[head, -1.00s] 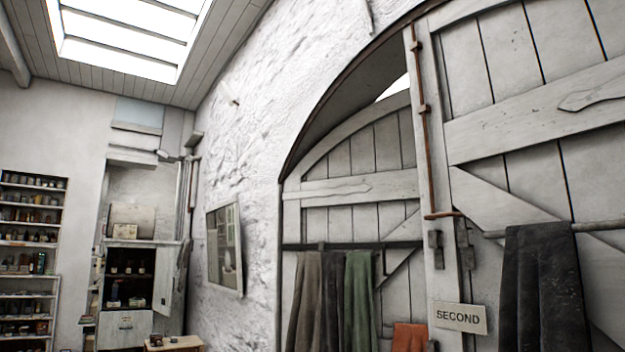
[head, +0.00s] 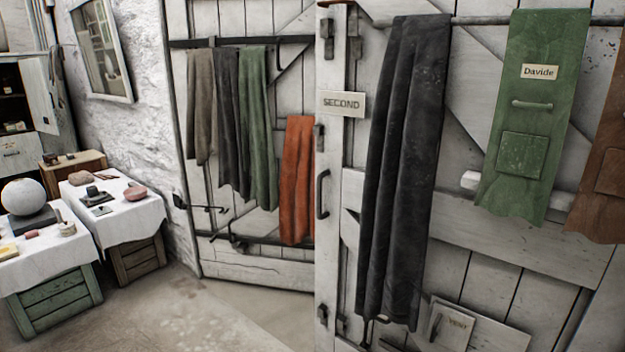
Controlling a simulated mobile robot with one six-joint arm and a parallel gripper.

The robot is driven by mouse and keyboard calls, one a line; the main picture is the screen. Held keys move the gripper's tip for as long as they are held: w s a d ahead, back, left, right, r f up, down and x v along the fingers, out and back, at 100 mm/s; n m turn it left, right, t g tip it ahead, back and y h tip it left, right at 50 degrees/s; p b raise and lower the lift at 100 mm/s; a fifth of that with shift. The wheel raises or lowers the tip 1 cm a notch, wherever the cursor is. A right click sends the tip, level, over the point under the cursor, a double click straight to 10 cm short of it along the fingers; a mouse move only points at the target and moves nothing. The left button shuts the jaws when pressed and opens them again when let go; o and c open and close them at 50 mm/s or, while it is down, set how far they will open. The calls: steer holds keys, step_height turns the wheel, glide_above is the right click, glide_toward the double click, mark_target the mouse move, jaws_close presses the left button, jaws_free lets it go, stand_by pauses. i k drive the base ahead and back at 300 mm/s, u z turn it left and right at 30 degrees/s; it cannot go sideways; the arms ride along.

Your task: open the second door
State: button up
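The second door (head: 475,255) is a white plank door on the right in the head view, with a sign reading "SECOND" (head: 342,104) near its left edge. A dark pull handle (head: 322,195) is on its left edge, below the sign. A dark cloth (head: 400,165), a green apron labelled "Davide" (head: 530,115) and a brown apron (head: 603,160) hang from a rail on it. Another plank door leaf (head: 255,270) stands to its left, at an angle. Whether the second door is latched cannot be told. My gripper is not in view.
Several cloths hang on the left leaf, including an orange one (head: 297,180). At left, cloth-covered tables (head: 120,225) on crates hold a plaster sphere (head: 23,197) and small objects. The floor (head: 190,310) before the left leaf is clear. A small panel (head: 452,322) sits low on the door.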

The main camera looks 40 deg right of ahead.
mark_target(408, 91)
steer(key=k, duration=1.3)
steer(key=z, duration=0.2)
steer(key=i, duration=1.65)
steer(key=u, duration=1)
steer(key=i, duration=0.4)
steer(key=u, duration=0.15)
